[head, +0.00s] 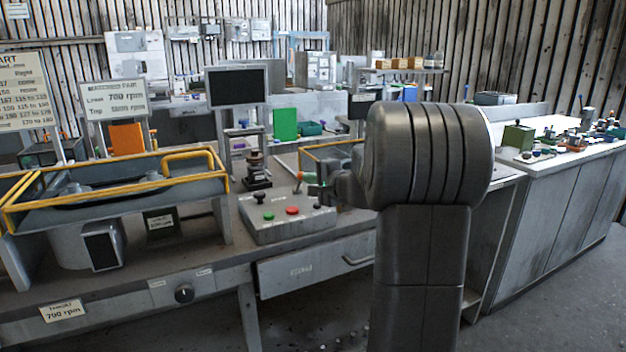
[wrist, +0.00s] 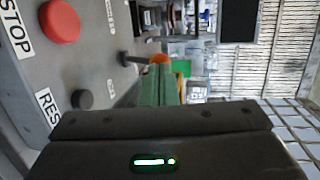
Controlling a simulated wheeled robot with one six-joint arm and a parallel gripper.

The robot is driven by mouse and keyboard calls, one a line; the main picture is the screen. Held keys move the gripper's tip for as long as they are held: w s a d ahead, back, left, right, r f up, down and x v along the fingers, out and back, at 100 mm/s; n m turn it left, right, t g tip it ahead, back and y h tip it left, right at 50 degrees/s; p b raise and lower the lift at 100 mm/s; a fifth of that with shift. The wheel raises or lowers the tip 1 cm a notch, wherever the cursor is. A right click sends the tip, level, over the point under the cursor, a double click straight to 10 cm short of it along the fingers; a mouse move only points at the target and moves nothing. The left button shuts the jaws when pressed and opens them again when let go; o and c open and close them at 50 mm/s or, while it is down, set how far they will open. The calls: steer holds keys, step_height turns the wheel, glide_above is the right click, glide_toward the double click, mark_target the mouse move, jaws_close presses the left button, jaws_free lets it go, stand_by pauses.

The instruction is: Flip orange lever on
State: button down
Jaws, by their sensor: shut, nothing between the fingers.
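The lever with an orange knob (head: 299,176) stands on the sloped grey control box (head: 290,231) on the bench, near its back right. In the wrist view the orange knob (wrist: 159,58) sits on a dark shaft rising from the panel, which lies on the left there. My gripper (head: 314,190) is shut and empty, just right of the lever in the head view. In the wrist view its greenish fingers (wrist: 160,80) end close to the knob and partly overlap it. I cannot tell if they touch it. The lever's on/off labels are not readable.
The box also carries a green button (head: 268,215), a red stop button (head: 292,210) and a black knob (head: 259,198). A dark stacked device (head: 256,172) stands behind it. A yellow-railed housing (head: 110,185) is on the left. A drawer (head: 310,270) is below.

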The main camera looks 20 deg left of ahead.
steer(key=shift+r+p, duration=0.2)
steer(key=shift+p, duration=0.3)
steer(key=shift+w+a+r+h+p, duration=0.15)
steer(key=shift+r+h+p, duration=0.2)
steer(key=shift+p, duration=0.7)
steer(key=p, duration=0.2)
steer(key=r+p, duration=0.1)
steer(key=p, duration=0.1)
steer(key=shift+w+a+g+h+p, duration=0.15)
steer(key=shift+a+g+h+p, duration=0.15)
steer(key=shift+g+h, duration=0.1)
steer(key=a+g+h+p, duration=0.1)
steer(key=p, duration=0.4)
steer(key=w+r+h+p, duration=0.1)
steer(key=p, duration=0.4)
steer(key=shift+w+a+m+g, duration=0.3)
steer(key=shift+a+m+g, duration=0.1)
steer(key=w+a+p, duration=0.1)
steer(key=p, duration=0.1)
steer(key=shift+w+a+r+p, duration=0.1)
steer(key=shift+r+p, duration=0.05)
steer(key=shift+p, duration=0.2)
steer(key=shift+w+a, duration=0.8)
steer(key=shift+a, duration=0.15)
steer(key=shift+r, duration=0.25)
